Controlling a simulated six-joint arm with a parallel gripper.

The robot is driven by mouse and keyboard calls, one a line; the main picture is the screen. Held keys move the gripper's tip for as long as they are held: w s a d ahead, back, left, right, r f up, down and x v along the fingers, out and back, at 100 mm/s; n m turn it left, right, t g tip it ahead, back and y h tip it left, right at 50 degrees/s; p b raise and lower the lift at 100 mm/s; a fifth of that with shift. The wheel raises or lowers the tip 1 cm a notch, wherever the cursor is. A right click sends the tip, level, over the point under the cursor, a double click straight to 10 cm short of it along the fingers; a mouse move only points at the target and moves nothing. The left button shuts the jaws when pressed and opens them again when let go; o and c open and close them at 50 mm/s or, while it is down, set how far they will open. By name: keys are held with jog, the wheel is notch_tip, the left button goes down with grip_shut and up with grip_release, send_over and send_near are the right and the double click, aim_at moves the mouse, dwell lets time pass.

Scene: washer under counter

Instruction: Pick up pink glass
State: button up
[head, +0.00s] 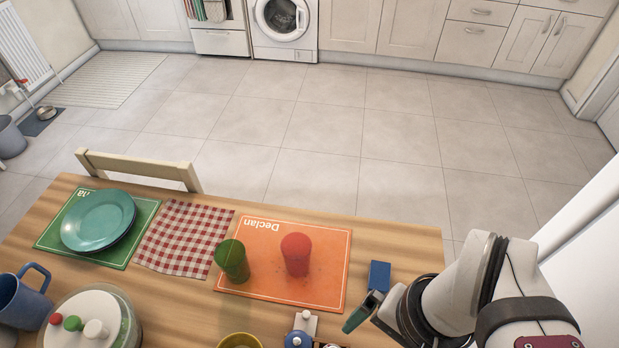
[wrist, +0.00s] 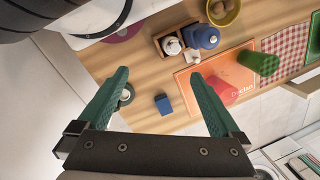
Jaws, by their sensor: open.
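The pink glass (head: 296,254), reddish-pink, stands on the orange "Declan" placemat (head: 325,285), right of a green glass (head: 232,261). In the wrist view the pink glass (wrist: 224,92) is partly covered by my right-hand finger. My gripper (head: 362,312) is at the table's right end in the head view, right of and nearer than the pink glass. In the wrist view its two green fingers (wrist: 159,75) are wide apart with nothing held between them. The gripper is apart from the glass.
A blue pot (wrist: 207,38) and white jar (wrist: 172,45) are near the table's front. A yellow bowl (wrist: 224,10), a checked cloth (head: 185,235) and teal plates (head: 98,219) are farther left.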

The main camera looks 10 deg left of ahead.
aim_at(287, 251)
jog(key=w+a+f+m+g+y, duration=0.3)
jog(key=w+a+m+y, duration=0.1)
jog(key=a+y, duration=0.4)
jog(key=w+f+m+t+y, duration=0.1)
jog(key=w+f+m+t, duration=0.1)
jog(key=w+f+m, duration=0.1)
jog(key=w+f+m+t, duration=0.3)
jog(key=w+f+m, duration=0.1)
jog(key=w+m, duration=0.1)
jog(key=w+f+m+t+y, duration=0.1)
jog(key=w+f+m+t, duration=0.2)
jog(key=w+f+m, duration=0.1)
jog(key=shift+w+a+f+m+y, duration=0.2)
jog(key=shift+w+m+y, duration=0.1)
jog(key=shift+m, duration=0.1)
jog(key=shift+t, duration=0.4)
jog(key=x, duration=0.7)
jog(key=f+x, duration=0.1)
jog(key=x, duration=0.3)
jog(key=shift+a+f, duration=0.15)
jog(key=c, duration=1.5)
